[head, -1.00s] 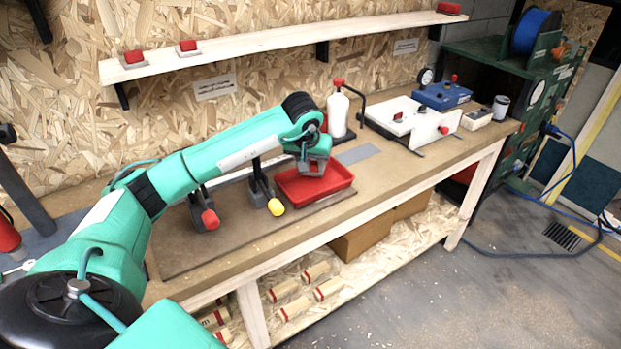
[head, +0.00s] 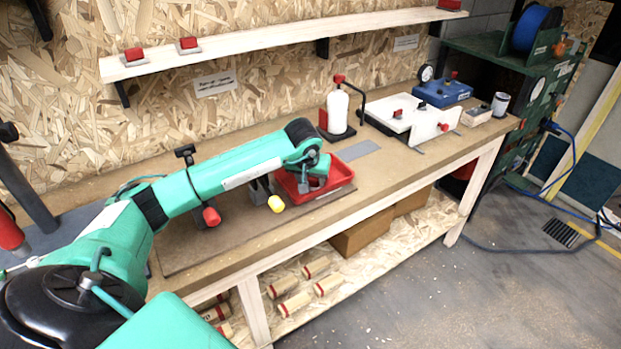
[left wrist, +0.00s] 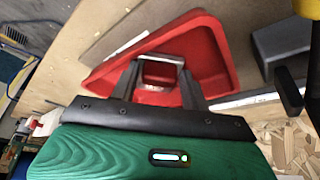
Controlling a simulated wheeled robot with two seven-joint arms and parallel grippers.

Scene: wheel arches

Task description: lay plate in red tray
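The red tray (head: 341,174) lies on the workbench, and it also fills the middle of the left wrist view (left wrist: 215,70). My left gripper (head: 316,182) is over the tray, low and within its rim in the head view. In the left wrist view its two dark fingers (left wrist: 162,72) stand apart with a small grey metal plate (left wrist: 161,59) between their tips. The fingers appear to touch the plate on both sides. I cannot tell whether the plate touches the tray floor. My right gripper is not in view.
A white fixture (head: 420,120) and a blue box (head: 442,94) are farther right.

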